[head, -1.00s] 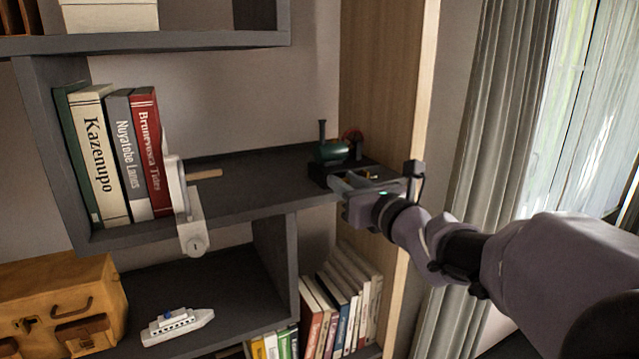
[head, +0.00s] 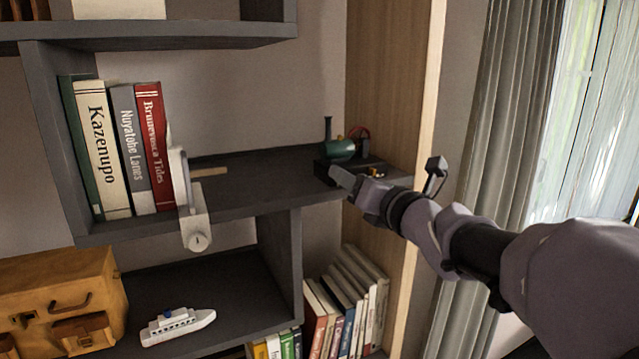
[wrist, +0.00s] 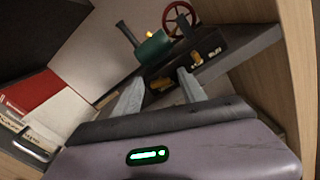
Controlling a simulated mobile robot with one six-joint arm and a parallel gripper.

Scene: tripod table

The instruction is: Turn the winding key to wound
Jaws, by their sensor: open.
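A small steam-engine model with a green boiler (head: 339,150) and a red flywheel stands on a dark base at the right end of the middle shelf. In the wrist view the green boiler (wrist: 153,47) and red spoked wheel (wrist: 181,17) are beyond my fingers. A small yellow knob-like part (wrist: 196,57) sticks out of the base, and another yellow part (wrist: 160,84) shows low between my fingers. I cannot tell which is the winding key. My gripper (head: 342,177) is open in front of the base; its fingers (wrist: 160,88) look empty.
A wooden side panel (head: 385,100) stands close to the right of the engine. Books (head: 120,150) and a pale bracket-like piece (head: 195,225) are at the left. The shelf (head: 255,180) between them is mostly bare. A toy ship (head: 178,326) sits below.

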